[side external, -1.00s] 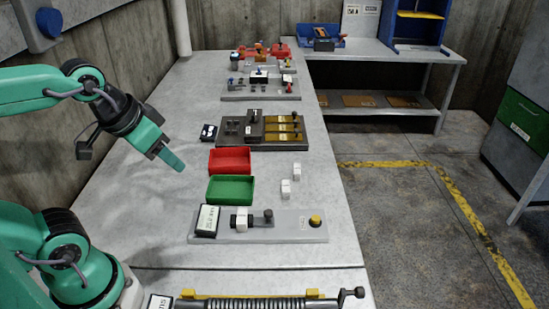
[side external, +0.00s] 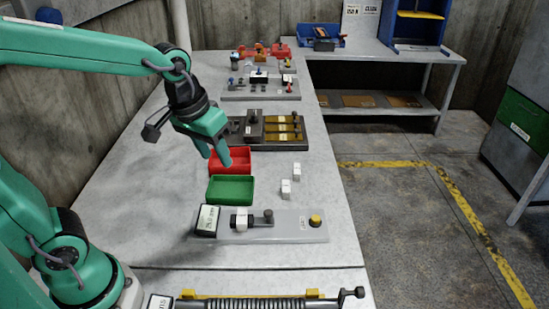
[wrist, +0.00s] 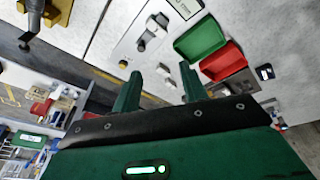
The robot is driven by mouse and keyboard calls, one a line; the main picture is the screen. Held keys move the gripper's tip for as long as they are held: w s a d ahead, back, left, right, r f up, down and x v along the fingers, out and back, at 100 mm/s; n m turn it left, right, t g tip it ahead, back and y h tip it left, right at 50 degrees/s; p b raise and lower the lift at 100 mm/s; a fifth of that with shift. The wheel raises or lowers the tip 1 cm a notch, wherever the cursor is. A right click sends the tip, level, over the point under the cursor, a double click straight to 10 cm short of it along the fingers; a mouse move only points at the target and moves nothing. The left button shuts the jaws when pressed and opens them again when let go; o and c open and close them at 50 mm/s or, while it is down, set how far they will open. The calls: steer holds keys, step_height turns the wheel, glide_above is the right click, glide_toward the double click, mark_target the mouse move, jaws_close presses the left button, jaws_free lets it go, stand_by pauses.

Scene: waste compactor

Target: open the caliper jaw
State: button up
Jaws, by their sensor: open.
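The caliper station is a light grey plate (side external: 290,235) at the near part of the bench. On it are a display box (side external: 207,220), a white block (side external: 242,220) between dark jaw pieces, a dark knob (side external: 267,216) and a yellow button (side external: 316,220). The display figures are too small to read. My gripper (side external: 215,159) is open and empty, above the bench near the red and green trays, left of and behind the caliper. In the wrist view, the caliper plate (wrist: 133,43) lies beyond my fingertips (wrist: 160,83).
A red tray (side external: 231,151) and a green tray (side external: 231,177) stand behind the caliper. Two small white blocks (side external: 297,170) are right of them. A large spring device (side external: 265,302) lies along the near edge. Bare bench lies left of the caliper.

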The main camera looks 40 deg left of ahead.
mark_target(268, 211)
steer(key=w+d+f+n+g, duration=0.1)
steer(key=w+d+f, duration=0.1)
steer(key=w+f, duration=0.1)
steer(key=w+d+f+g, duration=0.1)
steer(key=w+d+f, duration=0.1)
steer(key=w+f, duration=0.1)
steer(key=w+d+f+n+g, duration=0.1)
steer(key=w+d+f, duration=0.1)
steer(key=w+f, duration=0.1)
steer(key=shift+w+f+n, duration=0.1)
steer(key=shift+f+n, duration=0.2)
steer(key=shift+f, duration=0.4)
steer(key=shift+f, duration=0.1)
steer(key=shift+f, duration=3.8)
steer(key=shift+c, duration=0.4)
